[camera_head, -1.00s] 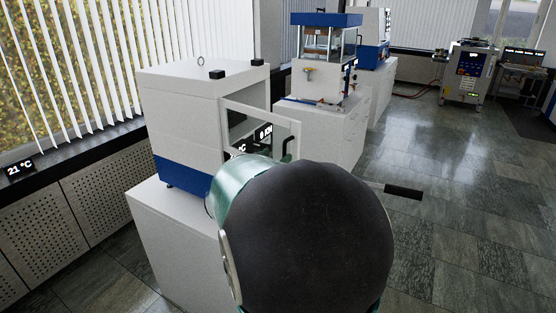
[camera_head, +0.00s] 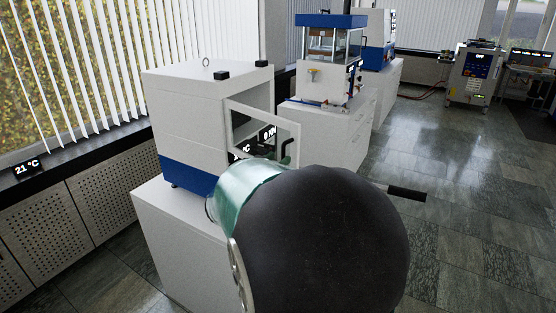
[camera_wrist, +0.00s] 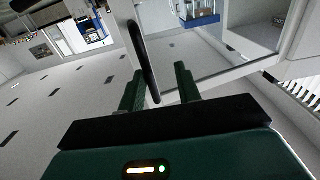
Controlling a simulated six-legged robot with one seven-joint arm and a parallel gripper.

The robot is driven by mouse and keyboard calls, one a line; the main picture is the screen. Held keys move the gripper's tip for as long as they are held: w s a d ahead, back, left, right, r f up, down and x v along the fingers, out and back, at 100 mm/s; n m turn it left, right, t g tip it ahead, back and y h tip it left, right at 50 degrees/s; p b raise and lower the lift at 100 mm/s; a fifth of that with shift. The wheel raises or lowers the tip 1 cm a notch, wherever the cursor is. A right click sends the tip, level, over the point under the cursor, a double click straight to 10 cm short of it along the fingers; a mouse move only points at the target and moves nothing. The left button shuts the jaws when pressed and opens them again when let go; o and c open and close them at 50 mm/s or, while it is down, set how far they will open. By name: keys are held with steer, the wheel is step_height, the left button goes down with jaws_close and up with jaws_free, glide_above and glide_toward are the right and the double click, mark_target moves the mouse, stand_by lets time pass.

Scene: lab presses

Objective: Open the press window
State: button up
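The press (camera_head: 205,110) is a white box with a blue lower band, standing on a white cabinet at left of centre in the head view. Its window (camera_head: 265,113), a pale frame with a clear pane, stands ajar at an angle from the front. The black window handle (camera_head: 287,150) is on the frame's right side. In the wrist view the handle (camera_wrist: 143,55) is a long curved bar on the window frame (camera_wrist: 225,72). My gripper (camera_wrist: 160,85) has dark green fingers apart, with the handle's lower end between them. My arm hides the gripper in the head view.
A second press (camera_head: 325,65) with a blue top stands on a cabinet (camera_head: 335,125) behind. A low perforated wall unit (camera_head: 110,195) runs under the blinds at left. The tiled floor (camera_head: 465,200) at right is clear. More machines (camera_head: 475,72) stand far back.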

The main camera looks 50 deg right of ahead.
steer(key=s+a, duration=0.2)
steer(key=a, duration=1)
steer(key=shift+s+a, duration=0.2)
